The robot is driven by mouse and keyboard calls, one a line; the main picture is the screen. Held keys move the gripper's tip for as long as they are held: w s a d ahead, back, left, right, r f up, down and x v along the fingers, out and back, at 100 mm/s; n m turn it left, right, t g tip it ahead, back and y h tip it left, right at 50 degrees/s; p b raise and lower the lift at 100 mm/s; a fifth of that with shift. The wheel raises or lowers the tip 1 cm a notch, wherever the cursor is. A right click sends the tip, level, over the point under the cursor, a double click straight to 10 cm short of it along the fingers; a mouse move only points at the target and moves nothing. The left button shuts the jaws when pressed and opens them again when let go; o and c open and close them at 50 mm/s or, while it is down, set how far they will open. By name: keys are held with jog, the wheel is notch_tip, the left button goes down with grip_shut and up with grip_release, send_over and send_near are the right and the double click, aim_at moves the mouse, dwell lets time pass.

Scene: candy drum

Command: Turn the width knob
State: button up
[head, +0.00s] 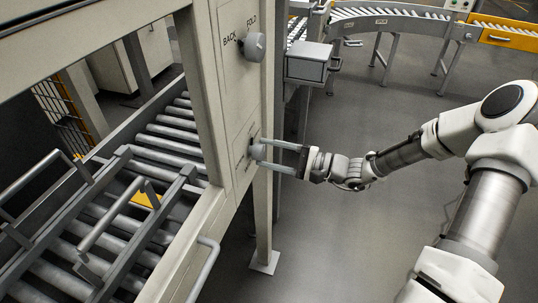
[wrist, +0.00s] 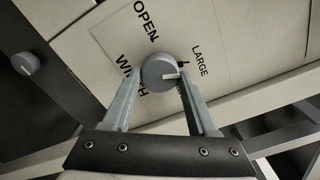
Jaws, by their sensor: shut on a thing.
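The width knob (wrist: 160,72) is a round grey knob on a pale panel marked OPEN, WIDTH and LARGE in the wrist view. In the head view the knob (head: 257,151) sits low on the machine's post. My gripper (head: 263,154) reaches it from the right. In the wrist view my gripper (wrist: 160,82) has one finger on each side of the knob, shut on it. The fingertips partly cover the panel lettering.
A second grey knob (head: 253,46), by the words BACK and FOLD, is higher on the same post; it also shows at the wrist view's left (wrist: 26,63). A roller conveyor (head: 170,145) with metal rails lies left. Floor (head: 350,230) below my arm is clear.

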dwell(0.4)
jog(key=o, duration=1.4)
jog(key=shift+d, duration=0.1)
jog(key=v, duration=1.7)
jog(key=shift+s+d+p, duration=0.1)
jog(key=shift+d+p, duration=0.05)
jog(key=shift+p, duration=0.2)
